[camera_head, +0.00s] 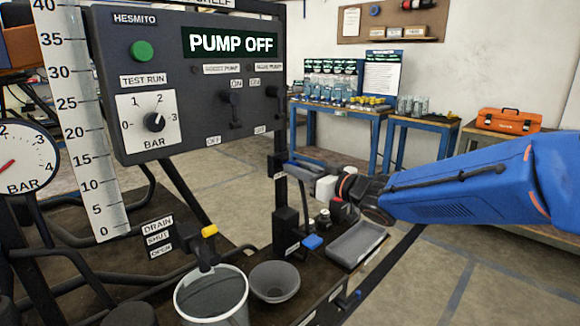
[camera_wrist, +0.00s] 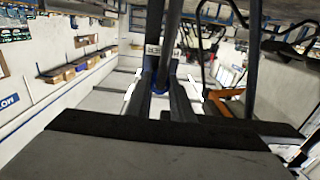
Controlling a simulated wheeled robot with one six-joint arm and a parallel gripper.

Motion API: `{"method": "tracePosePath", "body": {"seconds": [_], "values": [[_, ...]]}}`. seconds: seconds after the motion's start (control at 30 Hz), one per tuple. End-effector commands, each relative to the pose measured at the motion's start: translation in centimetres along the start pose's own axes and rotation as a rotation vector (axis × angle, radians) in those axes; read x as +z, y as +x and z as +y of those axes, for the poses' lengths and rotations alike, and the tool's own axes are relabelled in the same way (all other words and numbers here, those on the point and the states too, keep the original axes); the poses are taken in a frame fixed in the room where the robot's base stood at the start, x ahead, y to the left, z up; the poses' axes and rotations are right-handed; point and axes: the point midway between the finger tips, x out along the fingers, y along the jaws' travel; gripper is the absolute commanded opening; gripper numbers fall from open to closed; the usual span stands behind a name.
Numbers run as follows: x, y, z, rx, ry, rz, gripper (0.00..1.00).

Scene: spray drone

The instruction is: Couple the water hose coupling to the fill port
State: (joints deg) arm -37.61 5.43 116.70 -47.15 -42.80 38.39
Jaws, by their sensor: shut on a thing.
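My gripper (camera_head: 306,172) reaches in from the right at the end of my blue arm, beside a black upright post (camera_head: 279,225). In the wrist view its two dark fingers (camera_wrist: 162,95) are shut on a narrow blue piece (camera_wrist: 160,86), which looks like the water hose coupling. In the head view the coupling is mostly hidden by the fingers. A thin dark line, perhaps its hose, hangs below the fingers. A small labelled black block (camera_head: 278,166) on the post is close to the fingertips and may hold the fill port. I cannot tell whether coupling and port touch.
The control panel (camera_head: 200,110) reading PUMP OFF stands at left. A bucket (camera_head: 212,312), a grey bowl (camera_head: 275,283) and a grey tray (camera_head: 357,243) sit on the bench below. Blue-framed tables (camera_head: 335,109) and an orange toolbox (camera_head: 508,121) stand farther back.

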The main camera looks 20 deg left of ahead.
Motion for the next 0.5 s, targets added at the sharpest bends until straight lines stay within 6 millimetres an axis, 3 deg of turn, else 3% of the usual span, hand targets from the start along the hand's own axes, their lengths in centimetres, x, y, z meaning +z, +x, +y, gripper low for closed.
{"method": "tracePosePath", "body": {"seconds": [0.5], "values": [[-0.1,-1.7,-0.1,-0.001,-0.001,0.001,0.0]]}}
